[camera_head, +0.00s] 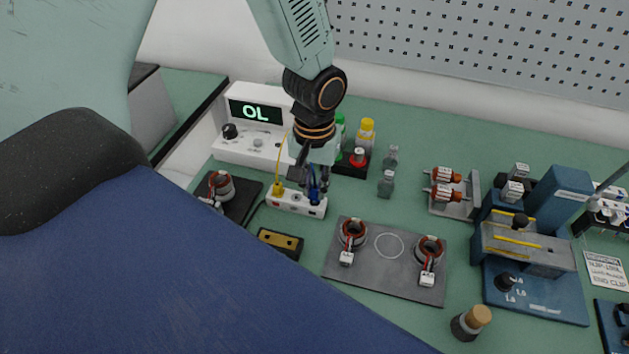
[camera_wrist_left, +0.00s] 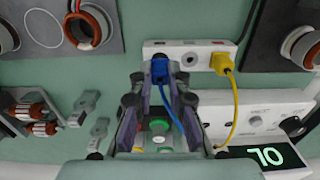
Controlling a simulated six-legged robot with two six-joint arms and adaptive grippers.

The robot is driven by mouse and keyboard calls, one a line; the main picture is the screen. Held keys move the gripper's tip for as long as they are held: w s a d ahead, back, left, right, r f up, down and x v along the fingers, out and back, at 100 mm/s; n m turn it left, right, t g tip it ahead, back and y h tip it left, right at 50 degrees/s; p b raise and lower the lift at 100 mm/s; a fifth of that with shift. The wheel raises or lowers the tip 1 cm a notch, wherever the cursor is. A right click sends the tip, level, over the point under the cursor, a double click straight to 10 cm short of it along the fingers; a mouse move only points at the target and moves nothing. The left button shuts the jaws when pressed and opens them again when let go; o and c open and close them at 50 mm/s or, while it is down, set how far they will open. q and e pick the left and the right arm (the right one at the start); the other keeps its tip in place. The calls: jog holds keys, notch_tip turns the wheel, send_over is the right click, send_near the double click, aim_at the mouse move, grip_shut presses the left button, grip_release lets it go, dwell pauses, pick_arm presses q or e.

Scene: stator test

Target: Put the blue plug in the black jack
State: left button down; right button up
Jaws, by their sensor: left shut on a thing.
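The blue plug (camera_head: 314,192) is upright at the right end of the white jack strip (camera_head: 290,204) in the head view. It also shows in the left wrist view (camera_wrist_left: 159,71), at the left end of the strip (camera_wrist_left: 200,49). My left gripper (camera_wrist_left: 158,80) is shut on the blue plug; in the head view the gripper (camera_head: 313,181) is right above the strip. The plug covers the strip surface under it, so I cannot tell whether it is seated or only touching. A dark round jack (camera_wrist_left: 190,59) shows between the blue plug and the yellow plug (camera_wrist_left: 222,63). My right gripper is not in view.
A white meter (camera_head: 240,146) reading OL stands behind the strip. A brass-topped black block (camera_head: 281,242) lies in front. A grey plate (camera_head: 385,282) with two copper-wound stators is to the right. Bottles (camera_head: 366,132) stand behind the gripper. A yellow cable (camera_wrist_left: 235,110) runs toward the meter.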

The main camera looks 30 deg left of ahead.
pick_arm(q)
jog(key=shift+f, duration=0.9)
dwell(1.0)
jog(key=c, duration=1.2)
grip_release()
notch_tip(320, 180, up, 12)
dwell(0.3)
